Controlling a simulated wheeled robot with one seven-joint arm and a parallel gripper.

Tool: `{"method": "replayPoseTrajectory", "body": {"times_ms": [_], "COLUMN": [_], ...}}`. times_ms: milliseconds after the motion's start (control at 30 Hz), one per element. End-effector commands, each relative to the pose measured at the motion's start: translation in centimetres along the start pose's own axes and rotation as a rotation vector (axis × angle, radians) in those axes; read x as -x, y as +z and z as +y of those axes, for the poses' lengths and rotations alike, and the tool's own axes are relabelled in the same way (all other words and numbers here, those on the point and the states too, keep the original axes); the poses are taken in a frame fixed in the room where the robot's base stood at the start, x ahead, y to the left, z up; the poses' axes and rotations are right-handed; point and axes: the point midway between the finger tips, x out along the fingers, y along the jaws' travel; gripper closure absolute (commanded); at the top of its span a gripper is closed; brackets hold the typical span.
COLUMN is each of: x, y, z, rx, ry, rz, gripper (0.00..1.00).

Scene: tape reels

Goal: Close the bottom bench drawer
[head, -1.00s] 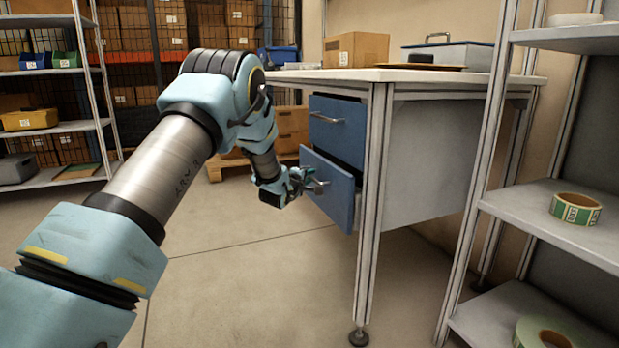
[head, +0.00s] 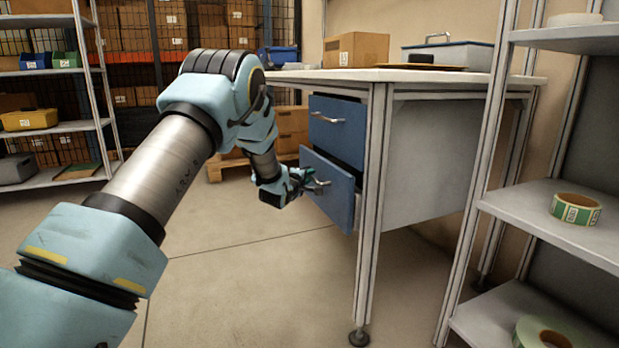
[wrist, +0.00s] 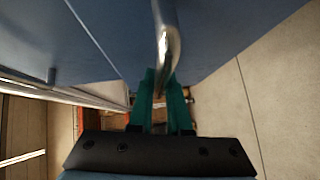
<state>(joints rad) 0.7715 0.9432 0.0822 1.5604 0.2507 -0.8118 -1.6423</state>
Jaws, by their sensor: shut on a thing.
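The bottom bench drawer (head: 327,188) is blue and stands partly pulled out from the bench, below the top drawer (head: 337,130). Its metal handle (wrist: 168,40) runs between the fingers of my gripper in the wrist view. My gripper (head: 308,181) is at the drawer front, shut on that handle. In the wrist view its teal fingers (wrist: 160,92) lie on both sides of the bar. The top drawer looks nearly shut, with its own handle free. The inside of the bottom drawer is hidden.
The bench top (head: 365,75) carries a cardboard box (head: 357,50) and a grey case (head: 448,57). A bench leg (head: 366,230) stands right of the drawers. A shelf rack with tape reels (head: 575,208) is at the right. The floor (head: 250,270) before the drawers is clear.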

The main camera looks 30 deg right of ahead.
Motion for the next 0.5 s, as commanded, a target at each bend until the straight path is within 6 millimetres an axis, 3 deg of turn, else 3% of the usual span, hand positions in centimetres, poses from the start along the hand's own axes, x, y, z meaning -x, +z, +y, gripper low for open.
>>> {"method": "replayPoseTrajectory", "body": {"times_ms": [367, 500], "x": [0.01, -0.95], "y": [0.02, 0.98], "z": [-0.09, 0.27], "rx": [0.0, -0.001], "ry": [-0.002, 0.002], "rz": [0.0, -0.002], "gripper": [1.0, 1.0]}}
